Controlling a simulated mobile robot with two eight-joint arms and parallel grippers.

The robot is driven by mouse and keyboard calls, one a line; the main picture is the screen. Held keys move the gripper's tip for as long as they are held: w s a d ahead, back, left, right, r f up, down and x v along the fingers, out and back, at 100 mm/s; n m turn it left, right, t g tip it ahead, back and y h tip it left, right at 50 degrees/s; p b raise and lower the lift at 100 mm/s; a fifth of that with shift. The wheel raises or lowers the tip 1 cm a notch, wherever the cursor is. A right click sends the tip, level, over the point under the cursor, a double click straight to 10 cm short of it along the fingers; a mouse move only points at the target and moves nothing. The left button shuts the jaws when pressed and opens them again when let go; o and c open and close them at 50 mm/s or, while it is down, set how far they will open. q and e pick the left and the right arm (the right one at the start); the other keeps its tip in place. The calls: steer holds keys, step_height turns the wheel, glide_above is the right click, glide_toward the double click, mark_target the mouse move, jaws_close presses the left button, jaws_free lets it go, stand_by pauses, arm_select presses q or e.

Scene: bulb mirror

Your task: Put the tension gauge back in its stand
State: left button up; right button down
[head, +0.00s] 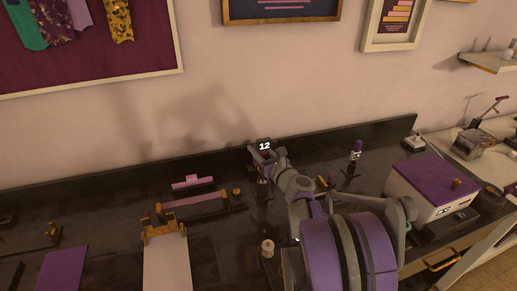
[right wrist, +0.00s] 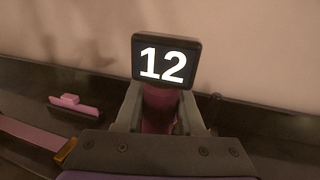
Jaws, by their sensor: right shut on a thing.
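The tension gauge (head: 264,146) has a small dark display reading 12 on a purple body. It is upright in the right wrist view, with its screen (right wrist: 166,62) facing the camera. My right gripper (right wrist: 160,108) is shut around the purple body just below the screen. In the head view my right gripper (head: 263,157) holds it at the back of the dark counter, near the wall. I cannot pick out the gauge's stand with certainty; the arm hides part of the counter. My left gripper is not in view.
A purple strip on a holder (head: 195,199) and a purple-handled block (head: 192,182) lie left of the gauge. A small purple-and-white upright item (head: 355,156) stands to the right, beside a purple-lidded white box (head: 432,187). A spool (head: 267,247) stands in front.

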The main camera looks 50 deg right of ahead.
steer(key=shift+f+b, duration=1.75)
steer(key=shift+f, duration=0.75)
steer(key=shift+c, duration=2.2)
jaws_free()
steer(key=v, duration=1)
steer(key=shift+s, duration=0.35)
steer(key=shift+a, duration=0.2)
